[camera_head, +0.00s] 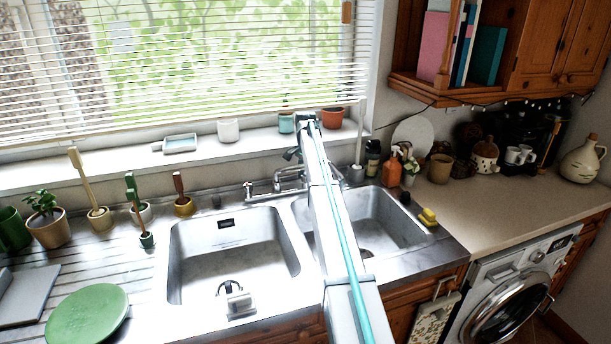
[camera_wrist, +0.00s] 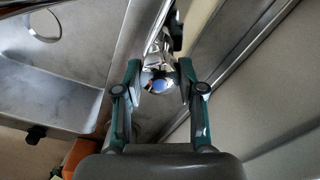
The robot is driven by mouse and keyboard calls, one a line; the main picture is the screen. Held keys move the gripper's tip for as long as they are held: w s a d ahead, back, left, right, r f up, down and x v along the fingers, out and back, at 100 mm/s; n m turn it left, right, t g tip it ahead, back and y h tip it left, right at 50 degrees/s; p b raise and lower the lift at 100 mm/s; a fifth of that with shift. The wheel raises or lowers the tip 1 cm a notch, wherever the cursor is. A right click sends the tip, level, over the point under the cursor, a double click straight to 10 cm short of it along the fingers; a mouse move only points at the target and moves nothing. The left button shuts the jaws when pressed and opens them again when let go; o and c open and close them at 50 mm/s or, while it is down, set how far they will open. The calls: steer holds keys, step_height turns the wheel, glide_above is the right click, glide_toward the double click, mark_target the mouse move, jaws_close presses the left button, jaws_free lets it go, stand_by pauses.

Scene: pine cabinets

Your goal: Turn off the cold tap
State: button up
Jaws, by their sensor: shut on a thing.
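The chrome mixer tap (camera_head: 289,175) stands at the back of the double sink. My arm crosses in front of it in the head view and hides its right part. In the wrist view my gripper (camera_wrist: 159,76) has its two green-edged fingers on either side of a round chrome tap knob (camera_wrist: 157,82) and is shut on it. The rest of the chrome tap body runs upward in that view, behind the knob. Whether the knob is turned on or off cannot be told, and no water stream can be made out.
The left basin (camera_head: 235,255) and right basin (camera_head: 385,225) are empty of dishes. An orange bottle (camera_head: 391,170) stands right of the tap. The windowsill (camera_head: 100,165) is close behind the tap.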

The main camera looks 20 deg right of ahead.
steer(key=m, duration=0.8)
steer(key=shift+m, duration=0.3)
stand_by(0.3)
steer(key=o, duration=1.1)
steer(key=shift+o, duration=0.2)
steer(key=shift+r, duration=0.1)
step_height(320, 180, up, 12)
